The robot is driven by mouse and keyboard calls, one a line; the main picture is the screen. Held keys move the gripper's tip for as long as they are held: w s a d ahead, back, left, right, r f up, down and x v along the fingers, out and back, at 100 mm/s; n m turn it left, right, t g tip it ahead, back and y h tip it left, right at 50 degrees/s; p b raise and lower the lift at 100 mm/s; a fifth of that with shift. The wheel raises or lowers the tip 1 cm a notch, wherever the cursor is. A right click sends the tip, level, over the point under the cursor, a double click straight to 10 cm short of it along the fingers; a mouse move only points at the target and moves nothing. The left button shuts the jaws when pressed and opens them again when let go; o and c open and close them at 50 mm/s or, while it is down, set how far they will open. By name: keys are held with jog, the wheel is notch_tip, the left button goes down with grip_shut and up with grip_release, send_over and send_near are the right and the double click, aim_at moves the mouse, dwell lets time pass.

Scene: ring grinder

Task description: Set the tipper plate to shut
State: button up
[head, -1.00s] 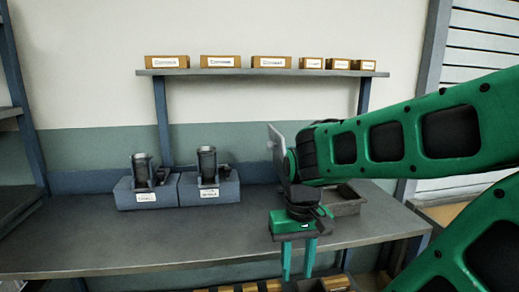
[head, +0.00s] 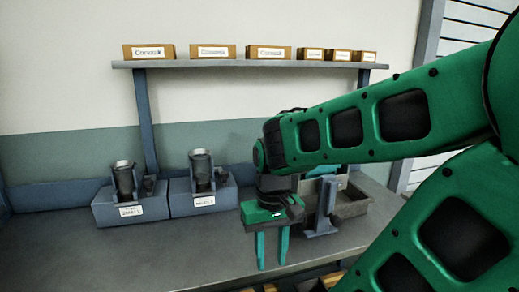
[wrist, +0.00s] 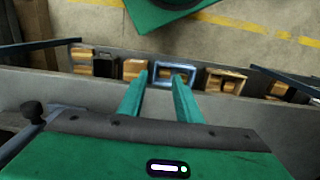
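My gripper (head: 272,258) points down over the front part of the grey workbench (head: 180,258), its two green fingers apart and nothing between them. The fingers also show apart in the wrist view (wrist: 160,85). Right of the gripper, a grey-blue upright stand (head: 322,208) rises from the bench, beside an open dark tray (head: 352,200). My arm hides what is above and behind the stand, and I cannot clearly make out the tipper plate or its position.
Two grey-blue units with dark cups, one at left (head: 123,180) and one nearer the middle (head: 202,172), stand on the bench. A wall shelf (head: 230,64) carries several labelled boxes. Several small wooden boxes (wrist: 228,80) sit lower down. The left bench top is clear.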

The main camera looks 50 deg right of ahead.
jog(key=o, duration=0.3)
jog(key=shift+d, duration=0.15)
jog(key=w+d+m+g+h, duration=0.3)
jog(key=w+d+m, duration=0.2)
jog(key=d, duration=0.3)
jog(key=w+d+m+g+h, duration=0.3)
jog(key=w+d+m, duration=0.25)
jog(key=d, duration=0.35)
jog(key=w+a+r+m+g+h, duration=0.1)
jog(key=w+a+r+m+h, duration=0.3)
jog(key=w+r, duration=0.35)
jog(key=w+a+r+m+g+h, duration=0.1)
jog(key=w+r+m+h, duration=0.4)
jog(key=r, duration=0.4)
jog(key=s+d+h, duration=0.1)
jog(key=s+d, duration=0.3)
jog(key=d, duration=0.5)
jog(key=shift+f+n, duration=0.15)
jog(key=shift+n, duration=0.3)
jog(key=shift+w, duration=0.1)
grip_shut()
